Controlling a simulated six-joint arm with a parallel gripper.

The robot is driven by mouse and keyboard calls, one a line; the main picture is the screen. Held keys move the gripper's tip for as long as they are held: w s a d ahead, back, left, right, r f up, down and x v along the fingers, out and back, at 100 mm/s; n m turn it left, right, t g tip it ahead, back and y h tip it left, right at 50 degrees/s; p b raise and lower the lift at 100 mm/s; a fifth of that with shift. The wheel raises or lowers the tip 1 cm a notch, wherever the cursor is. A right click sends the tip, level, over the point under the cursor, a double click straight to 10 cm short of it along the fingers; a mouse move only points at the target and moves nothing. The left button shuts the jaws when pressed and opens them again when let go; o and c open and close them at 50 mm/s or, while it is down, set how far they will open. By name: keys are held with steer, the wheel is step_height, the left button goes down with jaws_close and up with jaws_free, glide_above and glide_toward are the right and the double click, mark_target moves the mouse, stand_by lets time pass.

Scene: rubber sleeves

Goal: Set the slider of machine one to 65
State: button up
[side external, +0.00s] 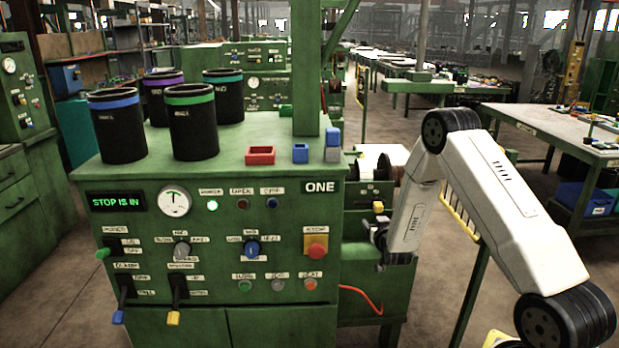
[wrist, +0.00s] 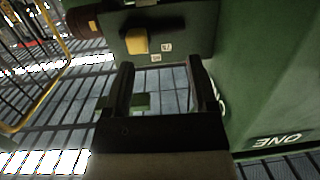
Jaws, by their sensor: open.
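Machine one is a green cabinet (side external: 220,230) with an "ONE" label, a lit display (side external: 117,201) reading "STOP IS IN", a dial and several knobs. A yellow knob (side external: 378,207) sits on a small green box right of the cabinet. In the wrist view the yellow knob (wrist: 137,41) stands at a dark slot with two small labels. I cannot read a scale there or tell for sure that it is the slider. My gripper (side external: 377,236) is beside the cabinet's right side, below the knob. In the wrist view my gripper (wrist: 162,78) is open and empty, apart from the knob.
Several black sleeves with coloured bands (side external: 192,128) stand on the cabinet top, near a red tray (side external: 260,155) and blue blocks (side external: 300,153). A green post (side external: 307,70) rises behind. A worktable (side external: 560,130) is at right.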

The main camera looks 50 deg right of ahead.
mark_target(379, 209)
steer(key=shift+s+d+r+m+t+h, duration=0.1)
steer(key=shift+s+d+m+t+h, duration=0.15)
steer(key=shift+d+h, duration=0.35)
steer(key=shift+s+d+r+m+t+h, duration=0.15)
steer(key=shift+s+d+h, duration=0.25)
steer(key=shift+d, duration=0.4)
steer(key=shift+w+f, duration=0.1)
steer(key=shift+w, duration=0.05)
steer(key=shift+x, duration=3.8)
steer(key=shift+f, duration=0.1)
steer(key=shift+c, duration=0.2)
jaws_close()
